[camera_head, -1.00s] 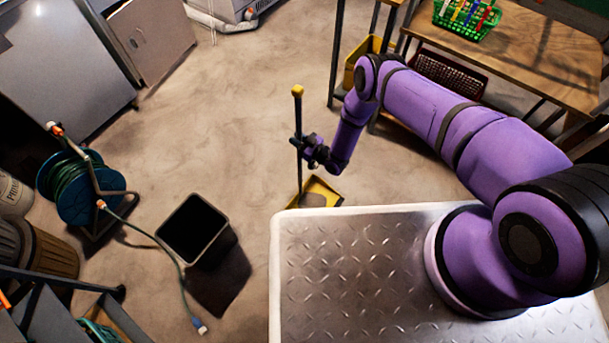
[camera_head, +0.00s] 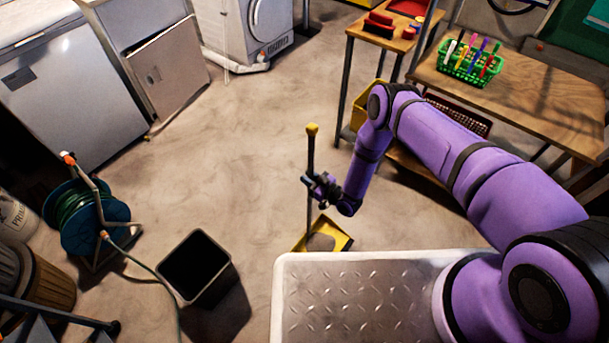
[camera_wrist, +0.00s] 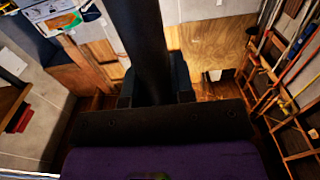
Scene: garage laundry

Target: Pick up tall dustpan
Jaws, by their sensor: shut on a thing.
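The tall dustpan has a dark upright handle (camera_head: 311,155) with a yellow top and a yellow pan (camera_head: 331,235) at its lower end. My gripper (camera_head: 314,183) is shut around the handle partway down its length. The handle stands nearly upright, with the pan below the gripper and just beyond the edge of my metal deck. I cannot tell whether the pan touches the floor. In the wrist view the dark handle (camera_wrist: 146,45) runs down between the fingers (camera_wrist: 155,85); the pan is not seen there.
A black open bin (camera_head: 197,268) and a green hose reel (camera_head: 88,215) stand at the left. A wooden table (camera_head: 515,90) with a green basket (camera_head: 470,62) is at the right. A washing machine (camera_head: 250,25) stands at the back. The middle floor is open.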

